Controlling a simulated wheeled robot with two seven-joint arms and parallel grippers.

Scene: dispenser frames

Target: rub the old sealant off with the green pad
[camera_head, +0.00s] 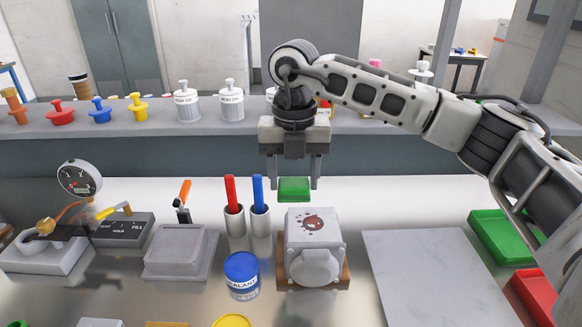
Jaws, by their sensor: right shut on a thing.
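My right gripper (294,182) reaches in from the right and points down, shut on the green pad (294,190). The pad is held in the air above the back edge of a white housing block. The old sealant (312,223) is a brown-red patch on the top face of the white housing (300,243), which has a round front boss and stands on a wooden base (337,277). The pad looks apart from the patch. My left gripper is not in view.
A blue sealant can (241,276) stands left of the housing. Two white holders with red (231,190) and blue (257,190) handles stand behind it. A grey plate (435,275) lies right. Green (500,235) and red (538,292) trays sit far right. Dispensers line the back shelf (150,126).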

